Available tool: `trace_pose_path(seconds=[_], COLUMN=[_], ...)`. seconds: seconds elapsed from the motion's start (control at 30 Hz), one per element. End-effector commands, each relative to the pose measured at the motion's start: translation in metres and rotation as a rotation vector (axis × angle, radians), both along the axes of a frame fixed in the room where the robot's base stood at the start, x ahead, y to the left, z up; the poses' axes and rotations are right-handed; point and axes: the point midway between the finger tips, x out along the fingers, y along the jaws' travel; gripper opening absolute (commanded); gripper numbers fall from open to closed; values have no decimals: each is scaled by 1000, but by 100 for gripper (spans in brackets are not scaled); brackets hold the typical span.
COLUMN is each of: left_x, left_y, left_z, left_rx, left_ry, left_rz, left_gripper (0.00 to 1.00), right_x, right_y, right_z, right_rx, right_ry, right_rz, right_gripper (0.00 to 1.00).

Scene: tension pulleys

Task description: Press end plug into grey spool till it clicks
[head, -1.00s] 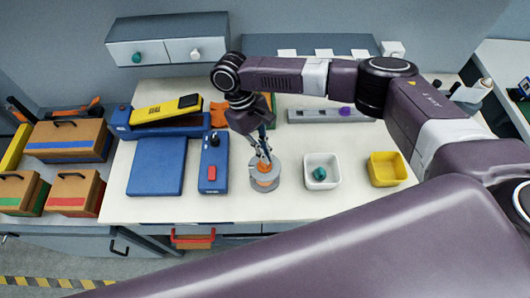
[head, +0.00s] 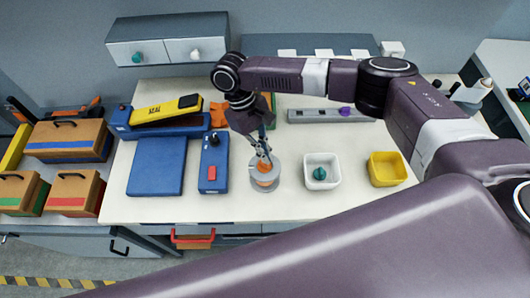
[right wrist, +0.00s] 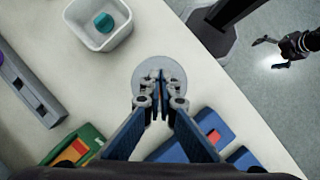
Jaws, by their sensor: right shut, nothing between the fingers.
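The grey spool (head: 263,186) stands on the pale bench, with an orange part showing at its middle. The spool also shows as a grey disc in the right wrist view (right wrist: 147,71). My right gripper (head: 264,162) points down over the spool, its fingers shut and empty. In the right wrist view its fingertips (right wrist: 159,82) are together over the disc and hide the middle of it. I cannot tell whether the fingertips touch the spool or how deep the orange part sits.
A white bin (head: 335,172) with a teal part and a yellow bin (head: 401,169) stand to the right. A blue box with a red button (head: 222,165) stands close to the left, beside a blue pad (head: 157,167). A grey rail (head: 318,116) lies behind.

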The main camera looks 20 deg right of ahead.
Motion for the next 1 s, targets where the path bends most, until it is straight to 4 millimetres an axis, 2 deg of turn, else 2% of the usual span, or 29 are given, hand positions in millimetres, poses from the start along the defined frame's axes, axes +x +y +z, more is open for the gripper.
trace_pose_path(seconds=[0.47,1.0], left_x=[0,0], left_y=[0,0], left_z=[0,-5], left_rx=[0,0], left_ry=[0,0], left_rz=[0,0], left_gripper=[99,99], right_x=[2,1], right_y=[0,1], right_z=[-1,-12], right_rx=[0,1], right_ry=[0,0], right_rz=[0,0], right_gripper=[0,0])
